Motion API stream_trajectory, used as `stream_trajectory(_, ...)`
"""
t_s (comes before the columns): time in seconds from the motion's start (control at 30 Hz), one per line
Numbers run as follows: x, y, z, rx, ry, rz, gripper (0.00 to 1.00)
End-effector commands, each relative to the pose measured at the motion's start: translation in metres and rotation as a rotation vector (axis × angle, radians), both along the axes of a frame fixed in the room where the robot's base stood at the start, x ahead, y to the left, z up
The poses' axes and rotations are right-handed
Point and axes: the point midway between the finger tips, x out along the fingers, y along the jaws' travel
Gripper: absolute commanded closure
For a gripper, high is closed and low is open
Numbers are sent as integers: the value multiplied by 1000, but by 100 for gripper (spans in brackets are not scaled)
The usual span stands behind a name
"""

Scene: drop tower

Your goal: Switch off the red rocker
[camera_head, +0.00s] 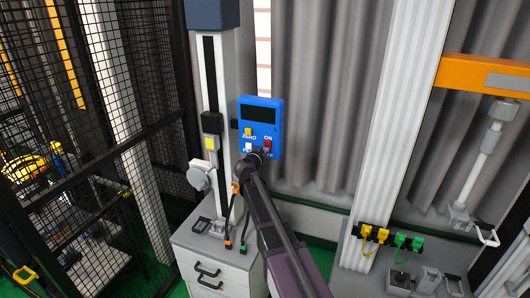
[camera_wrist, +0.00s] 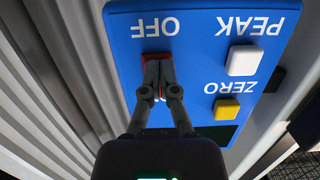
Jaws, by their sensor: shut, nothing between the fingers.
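The red rocker (camera_head: 267,144) sits on the blue control box (camera_head: 275,112), between the labels ON and OFF. In the wrist view the lettering is upside down, and the rocker's red edge (camera_wrist: 157,55) shows around my fingertips next to the word OFF on the blue panel (camera_wrist: 197,60). My gripper (camera_wrist: 158,64) is shut and empty, with its fingertips in front of the rocker, at or very near its face. The fingers hide most of the rocker, so its tilt and any contact cannot be told. My gripper also shows at the box's lower edge (camera_head: 259,153) in the head view.
A yellow button (camera_wrist: 226,109) marked ZERO and a white button (camera_wrist: 244,60) marked PEAK sit beside the rocker. The box has a dark screen (camera_head: 258,114). A grey column (camera_head: 230,70) stands left of it, and a grey curtain (camera_head: 325,90) hangs behind.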

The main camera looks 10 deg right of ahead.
Motion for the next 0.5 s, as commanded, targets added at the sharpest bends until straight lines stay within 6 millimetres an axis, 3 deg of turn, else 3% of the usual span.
stream_trajectory(0.27, -10, 9, -3, 0, 0, 0, 100)
stream_trajectory(0.5, -34, 28, -9, 1, -1, 1, 100)
